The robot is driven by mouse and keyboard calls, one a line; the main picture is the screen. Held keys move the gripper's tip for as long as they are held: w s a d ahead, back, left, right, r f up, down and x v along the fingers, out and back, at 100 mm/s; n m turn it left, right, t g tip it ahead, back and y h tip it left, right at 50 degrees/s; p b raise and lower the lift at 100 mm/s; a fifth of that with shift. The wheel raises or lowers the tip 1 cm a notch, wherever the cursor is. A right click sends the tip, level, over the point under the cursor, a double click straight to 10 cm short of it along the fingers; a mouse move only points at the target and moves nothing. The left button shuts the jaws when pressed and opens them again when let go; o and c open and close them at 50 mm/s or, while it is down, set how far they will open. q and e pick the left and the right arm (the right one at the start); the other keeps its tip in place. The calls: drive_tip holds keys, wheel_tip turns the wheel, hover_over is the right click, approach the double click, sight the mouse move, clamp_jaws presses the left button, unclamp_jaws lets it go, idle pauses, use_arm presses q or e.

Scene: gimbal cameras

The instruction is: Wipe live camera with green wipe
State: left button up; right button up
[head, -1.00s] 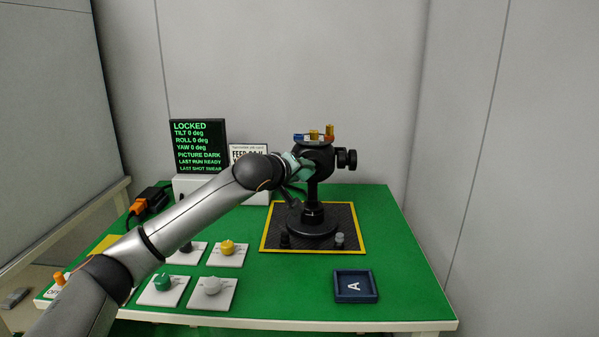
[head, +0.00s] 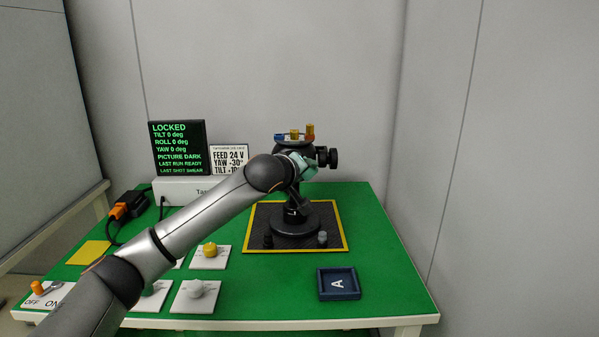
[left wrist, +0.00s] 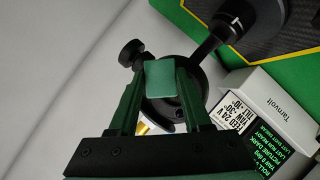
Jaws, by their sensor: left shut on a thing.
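The camera gimbal (head: 296,219) is black, with a round base, a short post and a dark head (head: 309,150) carrying small blue and yellow fittings on top. It also shows in the left wrist view (left wrist: 243,17), upside down. My left gripper (left wrist: 160,85) is shut on a pale green wipe (left wrist: 164,78), which lies in front of the dark round head in the left wrist view. In the head view the wipe (head: 306,166) shows beside the gimbal head, partly behind my wrist. I cannot tell whether the wipe touches it. My right gripper is not in view.
A black screen (head: 180,148) reads LOCKED and PICTURE DARK, beside a white sign (head: 229,158). A yellow knob (head: 210,249) and a white knob (head: 195,288) sit on pads. A blue tray (head: 338,296) marked A is at front right.

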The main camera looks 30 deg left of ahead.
use_arm(q)
drive_tip(key=s+a, duration=0.2)
drive_tip(key=a, duration=0.1)
drive_tip(key=s+a, duration=0.1)
drive_tip(key=a, duration=0.1)
drive_tip(key=shift+b, duration=0.35)
idle(0.3)
drive_tip(key=s+d+b, duration=0.2)
drive_tip(key=s+d, duration=0.1)
drive_tip(key=s, duration=0.2)
drive_tip(key=shift+d, duration=0.2)
drive_tip(key=shift+s+d+b, duration=0.1)
drive_tip(key=shift+b, duration=0.2)
